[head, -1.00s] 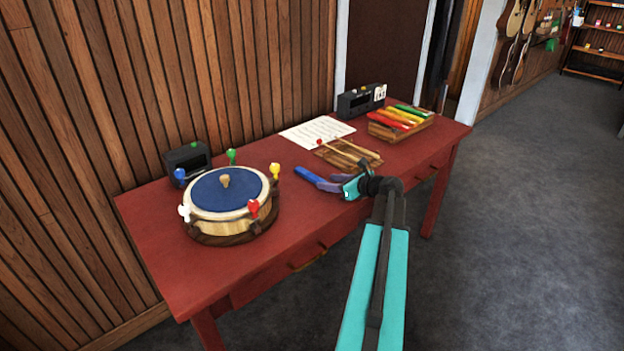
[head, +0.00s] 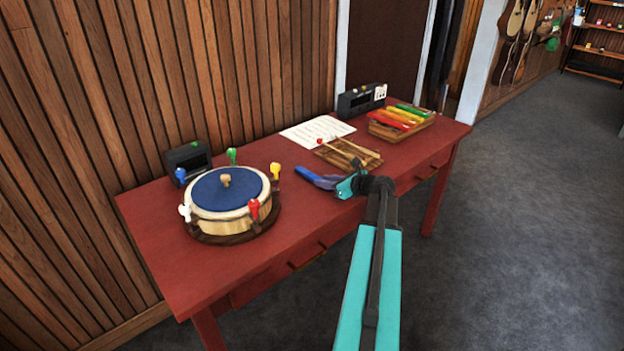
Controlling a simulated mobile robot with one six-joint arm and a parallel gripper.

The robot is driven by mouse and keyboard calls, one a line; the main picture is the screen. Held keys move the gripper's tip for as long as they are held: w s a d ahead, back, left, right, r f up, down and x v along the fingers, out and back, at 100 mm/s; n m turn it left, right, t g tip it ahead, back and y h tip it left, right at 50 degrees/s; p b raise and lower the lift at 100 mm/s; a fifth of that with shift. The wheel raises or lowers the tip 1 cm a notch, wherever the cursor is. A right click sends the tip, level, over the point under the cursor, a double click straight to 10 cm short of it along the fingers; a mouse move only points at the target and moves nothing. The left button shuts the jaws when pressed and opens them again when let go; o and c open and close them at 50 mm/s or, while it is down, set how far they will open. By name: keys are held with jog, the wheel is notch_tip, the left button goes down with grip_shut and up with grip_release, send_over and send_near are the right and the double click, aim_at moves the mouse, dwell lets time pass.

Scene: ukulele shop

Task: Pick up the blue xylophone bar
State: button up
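The blue xylophone bar (head: 307,175) lies near the front edge of the red table, right of the drum. My gripper (head: 330,183) is low over the table at the bar's right end. Its bluish fingers overlap the bar in the picture, so the right end of the bar is hidden. The fingers and bar are too small and too alike in colour to tell whether the gripper is shut on it.
A wooden drum (head: 226,191) with coloured pegs stands to the left. A wooden board with mallets (head: 347,154) is just behind my gripper. A xylophone with red, yellow and green bars (head: 402,117), a paper sheet (head: 316,132) and two dark boxes (head: 187,160) (head: 361,99) stand farther back.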

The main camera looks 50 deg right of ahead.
grip_shut()
jog(key=shift+r, duration=0.15)
jog(key=shift+r, duration=1.7)
jog(key=s+a+r+b, duration=0.1)
jog(key=s+a, duration=0.2)
jog(key=s, duration=1.2)
jog(key=shift+s+a+r, duration=0.2)
jog(key=shift+s+a, duration=0.1)
jog(key=shift+a, duration=0.1)
